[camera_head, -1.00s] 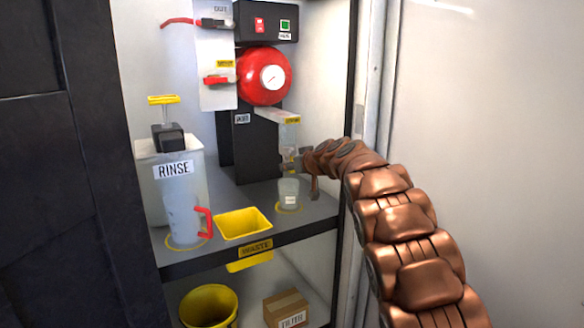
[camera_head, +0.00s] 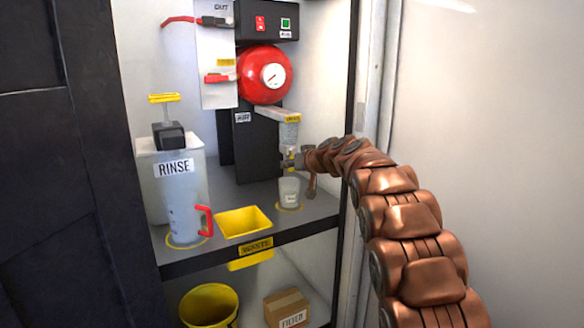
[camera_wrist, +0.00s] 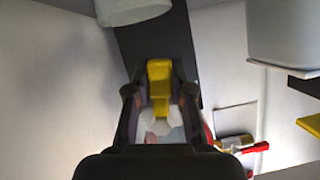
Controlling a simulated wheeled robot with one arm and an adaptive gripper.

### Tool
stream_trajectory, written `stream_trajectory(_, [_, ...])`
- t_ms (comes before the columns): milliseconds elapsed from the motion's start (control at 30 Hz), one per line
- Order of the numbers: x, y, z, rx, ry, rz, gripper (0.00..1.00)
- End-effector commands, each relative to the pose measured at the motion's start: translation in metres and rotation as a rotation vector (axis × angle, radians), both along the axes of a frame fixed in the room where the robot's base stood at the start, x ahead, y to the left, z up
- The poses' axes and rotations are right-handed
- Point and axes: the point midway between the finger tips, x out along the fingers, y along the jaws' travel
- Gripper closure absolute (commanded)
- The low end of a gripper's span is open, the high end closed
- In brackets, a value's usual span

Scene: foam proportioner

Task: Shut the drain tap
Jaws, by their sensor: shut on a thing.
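The drain tap sits below the clear sight cylinder (camera_head: 289,133) on the right of the cabinet, above a small clear beaker (camera_head: 289,190). The tap (camera_head: 287,158) is small and partly hidden by my gripper (camera_head: 300,160), which reaches in from the right. In the wrist view, the tap's yellow handle (camera_wrist: 158,75) stands between the two dark fingers of my gripper (camera_wrist: 160,95). The fingers are shut on the handle. How far the tap is turned cannot be told.
A yellow waste tray (camera_head: 243,222), a jug with a red handle (camera_head: 187,215) and the rinse tank (camera_head: 160,165) stand left on the shelf. A red round vessel (camera_head: 264,75) is above. The cabinet's right wall is close to my arm.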

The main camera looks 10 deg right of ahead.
Motion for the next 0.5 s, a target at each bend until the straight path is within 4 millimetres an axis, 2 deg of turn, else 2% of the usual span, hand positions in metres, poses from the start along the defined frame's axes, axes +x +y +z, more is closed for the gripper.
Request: stream_trajectory(500, [-0.006,0.021,0.008,0.457,0.151,0.004,1.0])
